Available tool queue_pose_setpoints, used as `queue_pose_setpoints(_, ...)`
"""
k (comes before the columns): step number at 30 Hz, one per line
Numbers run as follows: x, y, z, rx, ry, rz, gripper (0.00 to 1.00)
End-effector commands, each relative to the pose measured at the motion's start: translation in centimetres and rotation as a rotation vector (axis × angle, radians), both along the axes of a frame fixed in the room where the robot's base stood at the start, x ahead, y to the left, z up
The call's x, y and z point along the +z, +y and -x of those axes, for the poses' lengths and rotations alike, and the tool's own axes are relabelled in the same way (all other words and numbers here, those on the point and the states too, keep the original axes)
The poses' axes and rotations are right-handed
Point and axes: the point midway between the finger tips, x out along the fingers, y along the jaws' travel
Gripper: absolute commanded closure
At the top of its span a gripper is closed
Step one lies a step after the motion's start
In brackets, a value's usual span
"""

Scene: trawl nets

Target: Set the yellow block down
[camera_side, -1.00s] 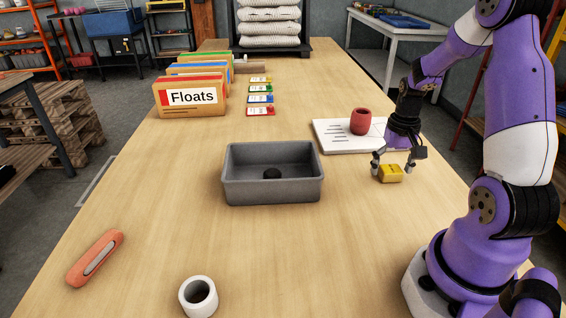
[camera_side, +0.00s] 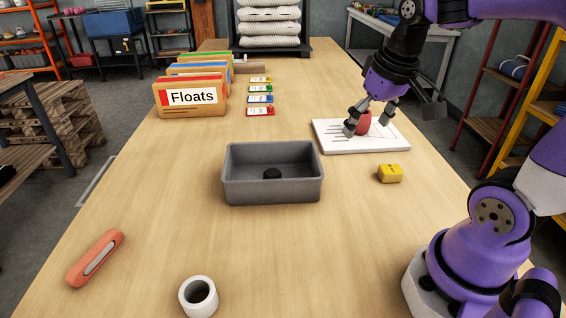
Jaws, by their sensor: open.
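The yellow block (camera_side: 390,173) rests on the bare table, right of the grey tray and in front of the white board. It stands apart from my gripper. My gripper (camera_side: 368,127) is open over the white board (camera_side: 375,144), with its fingers on either side of the red cup-shaped piece (camera_side: 363,125). The red piece stands on the board and is partly hidden by a finger. I cannot tell whether a finger touches it.
A box marked Floats (camera_side: 190,98) and several coloured cards (camera_side: 260,98) are farther back. A white ring (camera_side: 198,296) and an orange-handled tool (camera_side: 95,258) lie in front. The table's middle front is clear.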

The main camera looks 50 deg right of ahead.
Motion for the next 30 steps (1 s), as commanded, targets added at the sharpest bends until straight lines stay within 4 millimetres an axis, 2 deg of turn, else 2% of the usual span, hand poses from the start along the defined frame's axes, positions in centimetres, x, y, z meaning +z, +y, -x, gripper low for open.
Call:
queue_pose_setpoints(1, 0.4, 2.4, 0.4, 0.089, -0.053, 0.016, 0.11)
queue_pose_setpoints(3, 0.5, 4.8, 1.1, 0.184, -0.113, 0.027, 0.11)
queue_pose_setpoints(6, 0.4, 7.1, 2.0, 0.279, -0.174, 0.032, 0.11)
queue_pose_setpoints(9, 0.3, 8.1, 2.4, 0.326, -0.206, 0.031, 0.11)
queue_pose_setpoints(30, 0.3, 8.3, 2.5, 0.333, -0.21, 0.031, 0.11)
